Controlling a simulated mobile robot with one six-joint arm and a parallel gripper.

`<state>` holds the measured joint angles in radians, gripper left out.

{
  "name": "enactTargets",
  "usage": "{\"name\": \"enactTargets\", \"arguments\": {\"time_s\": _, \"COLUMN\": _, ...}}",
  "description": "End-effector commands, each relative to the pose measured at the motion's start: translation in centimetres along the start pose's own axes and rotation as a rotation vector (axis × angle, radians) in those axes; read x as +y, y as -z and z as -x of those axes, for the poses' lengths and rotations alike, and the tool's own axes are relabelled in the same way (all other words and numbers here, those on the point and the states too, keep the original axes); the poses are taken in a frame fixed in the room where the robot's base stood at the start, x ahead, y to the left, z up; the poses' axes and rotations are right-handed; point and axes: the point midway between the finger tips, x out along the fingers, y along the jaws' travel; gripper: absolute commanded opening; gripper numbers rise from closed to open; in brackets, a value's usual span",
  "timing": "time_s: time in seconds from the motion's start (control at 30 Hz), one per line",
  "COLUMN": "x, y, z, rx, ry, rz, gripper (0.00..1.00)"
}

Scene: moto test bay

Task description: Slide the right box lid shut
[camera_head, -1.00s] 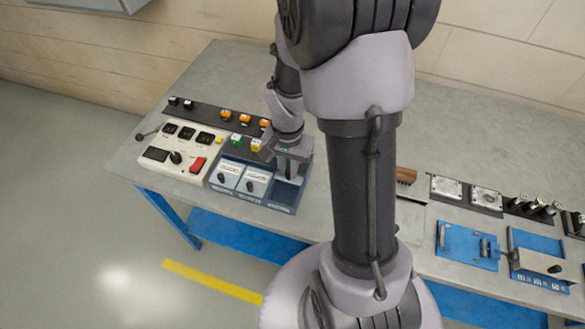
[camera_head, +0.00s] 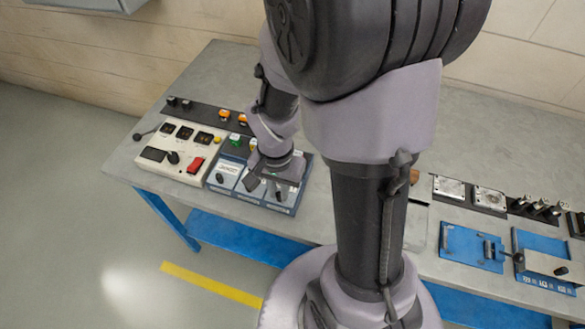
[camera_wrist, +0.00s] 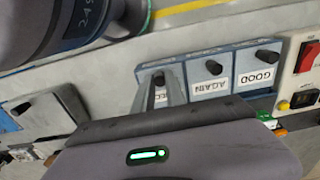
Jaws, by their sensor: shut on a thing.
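Three blue boxes with pale, knobbed lids stand side by side at the left of the bench. The right box (camera_head: 279,207) is the one under my gripper (camera_head: 271,184). The wrist view sees the row reversed, so the right box lid (camera_wrist: 160,97) is leftmost there, with a partly hidden label. My gripper (camera_wrist: 157,88) is shut on its dark knob (camera_wrist: 158,78), a finger on either side. The lid's front end looks about level with the GOOD lid (camera_wrist: 257,77) and AGAIN lid (camera_wrist: 212,86). My gripper hides its rear part and any gap.
A cream control panel (camera_head: 150,155) with a red switch (camera_head: 195,165) stands just left of the boxes. Orange and green buttons (camera_head: 235,138) line the back. Blue fixtures (camera_head: 472,247) lie far right. The bench's front edge is close to the boxes.

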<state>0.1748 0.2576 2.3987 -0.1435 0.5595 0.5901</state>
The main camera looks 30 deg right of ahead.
Motion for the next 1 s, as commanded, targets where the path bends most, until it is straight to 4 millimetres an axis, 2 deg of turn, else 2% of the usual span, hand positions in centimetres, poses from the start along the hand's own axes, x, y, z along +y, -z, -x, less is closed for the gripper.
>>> {"name": "enactTargets", "arguments": {"time_s": 0.03, "x": 0.1, "y": -0.1, "z": 0.0, "rx": -0.003, "ry": -0.002, "rz": -0.001, "gripper": 0.20}}
{"name": "enactTargets", "arguments": {"time_s": 0.1, "x": 0.1, "y": -0.1, "z": 0.0, "rx": -0.003, "ry": -0.002, "rz": -0.001, "gripper": 0.33}}
{"name": "enactTargets", "arguments": {"time_s": 0.47, "x": 0.0, "y": -0.1, "z": 0.4, "rx": -0.002, "ry": -0.001, "rz": -0.001, "gripper": 0.33}}
{"name": "enactTargets", "arguments": {"time_s": 0.9, "x": 0.0, "y": 0.0, "z": 6.6, "rx": -0.002, "ry": -0.001, "rz": -0.001, "gripper": 0.33}}
{"name": "enactTargets", "arguments": {"time_s": 1.0, "x": 0.0, "y": 0.0, "z": 7.3, "rx": -0.002, "ry": -0.001, "rz": -0.001, "gripper": 0.33}}
